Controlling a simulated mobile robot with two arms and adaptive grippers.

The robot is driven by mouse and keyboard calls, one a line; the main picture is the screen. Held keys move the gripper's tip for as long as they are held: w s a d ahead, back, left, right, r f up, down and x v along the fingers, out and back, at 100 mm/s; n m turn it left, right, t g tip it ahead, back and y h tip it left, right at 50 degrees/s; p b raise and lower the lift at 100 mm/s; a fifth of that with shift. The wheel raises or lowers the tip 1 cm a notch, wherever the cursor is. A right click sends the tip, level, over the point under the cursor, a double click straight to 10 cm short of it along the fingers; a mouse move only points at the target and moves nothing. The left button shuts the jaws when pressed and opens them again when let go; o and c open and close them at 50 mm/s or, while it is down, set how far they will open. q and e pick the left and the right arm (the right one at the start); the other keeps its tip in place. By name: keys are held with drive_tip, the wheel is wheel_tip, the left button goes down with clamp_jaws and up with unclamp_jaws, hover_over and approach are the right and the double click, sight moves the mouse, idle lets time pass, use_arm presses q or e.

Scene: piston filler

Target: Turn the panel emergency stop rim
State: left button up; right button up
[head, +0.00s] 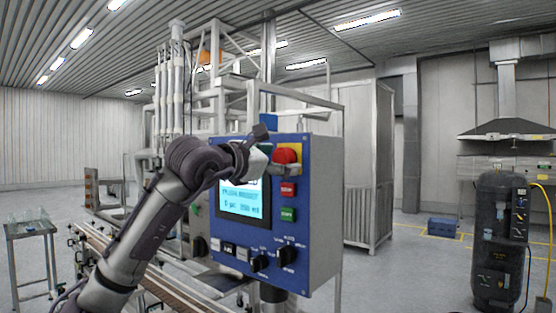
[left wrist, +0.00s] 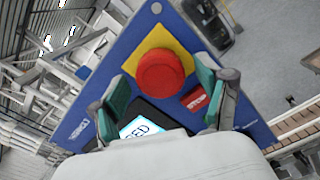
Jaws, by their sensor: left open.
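The red emergency stop (head: 286,156) sits on a yellow square plate at the upper right of the blue control panel (head: 281,214). In the left wrist view the red emergency stop (left wrist: 161,71) lies ahead, between and just beyond the fingertips. My left gripper (head: 277,165) is at the upper part of the panel, close to the stop. In the left wrist view my left gripper's (left wrist: 168,92) green-padded fingers are spread on either side, with nothing between them held. Whether a finger touches the stop's rim I cannot tell. My right gripper is not in view.
Below the stop are a red stop button (head: 288,189), a green start button (head: 288,214) and black knobs (head: 287,255). A lit screen (head: 240,204) is partly behind my left arm. A conveyor (head: 165,290) runs below.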

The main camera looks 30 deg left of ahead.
use_arm(q)
drive_tip(key=shift+s, duration=0.1)
drive_tip(key=s+a, duration=0.1)
drive_tip(key=s, duration=1)
drive_tip(key=shift+s, duration=0.4)
